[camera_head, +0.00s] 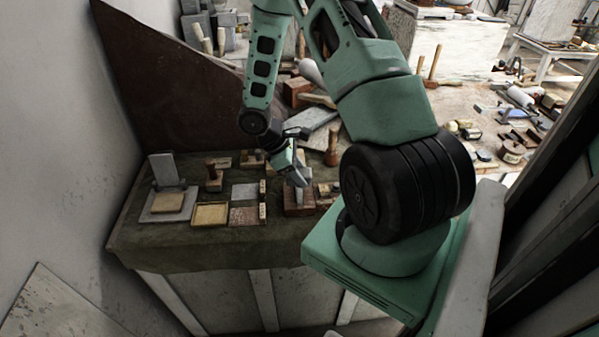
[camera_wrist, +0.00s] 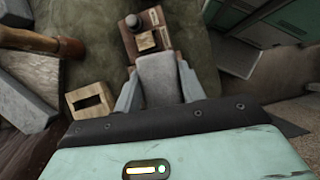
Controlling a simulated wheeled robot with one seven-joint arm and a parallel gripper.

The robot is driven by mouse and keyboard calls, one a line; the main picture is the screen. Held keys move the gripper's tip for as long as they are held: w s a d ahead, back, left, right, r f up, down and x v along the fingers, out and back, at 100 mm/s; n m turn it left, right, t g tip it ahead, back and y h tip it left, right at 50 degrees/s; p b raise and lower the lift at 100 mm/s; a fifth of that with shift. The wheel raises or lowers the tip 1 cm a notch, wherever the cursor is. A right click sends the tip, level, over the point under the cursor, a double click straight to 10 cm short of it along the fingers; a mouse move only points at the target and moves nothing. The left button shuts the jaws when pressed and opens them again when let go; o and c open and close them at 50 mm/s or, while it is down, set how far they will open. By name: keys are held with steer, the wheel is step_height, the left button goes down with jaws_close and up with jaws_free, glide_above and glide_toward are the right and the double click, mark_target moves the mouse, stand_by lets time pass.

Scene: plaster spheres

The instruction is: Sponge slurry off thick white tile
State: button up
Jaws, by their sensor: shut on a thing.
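My gripper (camera_head: 299,180) is low over the right part of the cloth-covered bench, its jaws shut on a grey block. In the wrist view this block (camera_wrist: 160,75) sits between the two grey fingers of my gripper (camera_wrist: 158,90). Brown wooden pieces (camera_wrist: 145,35) show just beyond it. A thick pale slab (camera_head: 152,214) lies at the bench's left, with a tan block (camera_head: 168,202) on it and a grey slab (camera_head: 165,170) upright behind. I cannot tell for certain which piece is the white tile or the sponge.
A shallow yellowish tray (camera_head: 210,214) and flat grey tiles (camera_head: 245,190) lie left of my gripper. In the wrist view, a pale wooden block (camera_wrist: 90,100) with a slot lies left of my fingers.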

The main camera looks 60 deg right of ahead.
steer(key=shift+f+b, duration=0.3)
stand_by(0.4)
steer(key=shift+w+a+r, duration=0.1)
steer(key=shift+w+a, duration=0.15)
steer(key=shift+w, duration=0.15)
steer(key=shift+w+a, duration=0.35)
steer(key=shift+w, duration=0.15)
steer(key=shift+s+d, duration=0.6)
steer(key=shift+s, duration=0.35)
steer(key=shift+s+d, duration=0.6)
steer(key=shift+s, duration=0.3)
steer(key=shift+w+a, duration=0.5)
steer(key=shift+w, duration=0.3)
steer(key=shift+w+a, duration=0.7)
steer(key=shift+w, duration=0.35)
steer(key=shift+s, duration=0.1)
